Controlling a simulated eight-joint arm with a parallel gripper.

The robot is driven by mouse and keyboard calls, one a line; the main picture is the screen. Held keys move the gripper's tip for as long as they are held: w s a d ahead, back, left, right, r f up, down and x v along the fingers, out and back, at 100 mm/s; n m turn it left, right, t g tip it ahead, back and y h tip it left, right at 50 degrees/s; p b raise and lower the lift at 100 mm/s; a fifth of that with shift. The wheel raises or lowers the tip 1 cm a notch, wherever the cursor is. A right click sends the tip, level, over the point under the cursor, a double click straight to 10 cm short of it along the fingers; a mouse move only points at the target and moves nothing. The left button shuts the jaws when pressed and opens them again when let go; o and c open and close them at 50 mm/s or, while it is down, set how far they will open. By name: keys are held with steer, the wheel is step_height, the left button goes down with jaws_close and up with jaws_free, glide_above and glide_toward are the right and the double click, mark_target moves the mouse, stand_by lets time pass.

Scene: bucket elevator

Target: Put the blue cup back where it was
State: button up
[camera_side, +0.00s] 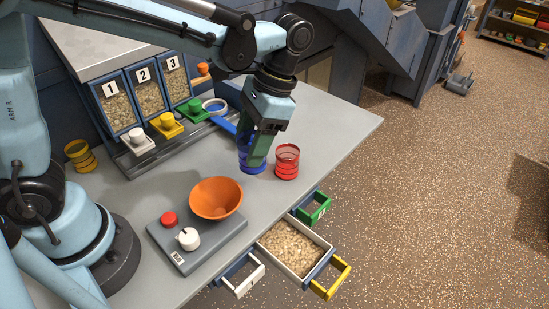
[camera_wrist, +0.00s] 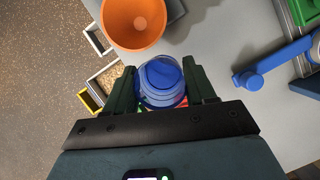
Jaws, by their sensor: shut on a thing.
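The blue cup (camera_side: 252,158) is on or just above the grey table, left of the red cup (camera_side: 287,161); I cannot tell whether it touches the surface. My gripper (camera_side: 258,150) is around the cup from above, shut on it. In the wrist view the blue cup (camera_wrist: 161,82) sits between the two dark green fingers (camera_wrist: 162,92), and its round rim faces the camera. Part of the cup is hidden by the fingers in the side view. The red cup is mostly hidden behind the blue cup in the wrist view.
An orange bowl (camera_side: 216,197) stands on a grey device with a red button (camera_side: 169,218). A yellow cup (camera_side: 80,155) stands at the far left. Three numbered bins (camera_side: 147,92) line the back. An open drawer (camera_side: 293,246) juts from the front edge. Table right of the red cup is clear.

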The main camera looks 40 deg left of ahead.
steer(key=shift+f, duration=4.25)
steer(key=shift+f, duration=0.1)
steer(key=o, duration=1.1)
steer(key=shift+o, duration=0.2)
steer(key=v, duration=1.2)
steer(key=s+a+n+t+h, duration=0.1)
steer(key=s+a+n+t, duration=0.3)
steer(key=a+t, duration=0.7)
steer(key=shift+s+h, duration=0.3)
steer(key=shift+s, duration=0.7)
